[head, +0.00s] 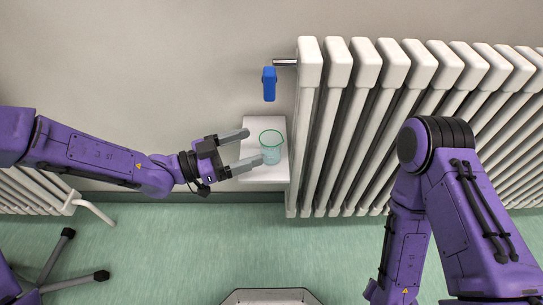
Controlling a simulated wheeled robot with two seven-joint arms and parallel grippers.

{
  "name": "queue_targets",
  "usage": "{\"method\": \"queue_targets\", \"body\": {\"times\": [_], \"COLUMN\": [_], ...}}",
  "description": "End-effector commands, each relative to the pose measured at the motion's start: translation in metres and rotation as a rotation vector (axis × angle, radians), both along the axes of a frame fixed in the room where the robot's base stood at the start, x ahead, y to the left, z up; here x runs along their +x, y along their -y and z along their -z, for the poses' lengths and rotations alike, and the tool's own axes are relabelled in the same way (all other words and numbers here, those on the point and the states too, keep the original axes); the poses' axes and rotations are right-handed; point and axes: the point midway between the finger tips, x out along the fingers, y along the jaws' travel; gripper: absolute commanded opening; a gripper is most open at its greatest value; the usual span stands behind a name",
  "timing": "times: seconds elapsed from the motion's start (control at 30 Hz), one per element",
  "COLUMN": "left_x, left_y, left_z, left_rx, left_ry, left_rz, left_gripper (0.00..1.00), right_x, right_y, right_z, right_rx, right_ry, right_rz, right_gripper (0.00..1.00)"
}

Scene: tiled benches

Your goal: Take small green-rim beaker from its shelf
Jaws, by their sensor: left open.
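The small green-rim beaker (271,152) is clear glass and stands upright on a small white shelf (273,176) against the wall. My left gripper (247,147) reaches in from the left with its jaws open. Its two grey fingers point at the beaker, one above and one below in the picture. The lower fingertip is close to the beaker's left side; I cannot tell whether it touches. The beaker is not gripped. My right arm shows at the right, bent downward; its gripper is out of the picture.
A large white radiator (365,130) stands right beside the shelf on its right. A blue valve handle (269,84) hangs above the shelf. Another radiator (30,192) is at the left. Green floor (170,245) lies open below.

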Motion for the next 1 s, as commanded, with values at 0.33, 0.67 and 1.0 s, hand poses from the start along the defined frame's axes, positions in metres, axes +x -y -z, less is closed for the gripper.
{"method": "queue_targets", "body": {"times": [0.33, 0.67, 1.0], "left_x": [0.012, 0.017, 0.017], "left_y": [0.052, 0.062, 0.062], "left_z": [0.004, 0.001, 0.001], "left_rx": [0.001, 0.000, -0.001], "left_ry": [-0.004, -0.005, -0.006], "left_rz": [0.001, -0.001, -0.002], "left_gripper": [0.81, 0.78, 0.18], "right_x": [-0.002, -0.002, -0.002], "right_y": [-0.001, -0.002, -0.002], "right_z": [0.022, 0.022, 0.022], "right_rx": [0.004, 0.004, 0.004], "right_ry": [-0.002, -0.003, -0.003], "right_rz": [0.002, 0.002, 0.002], "right_gripper": [0.43, 0.43, 0.43]}}
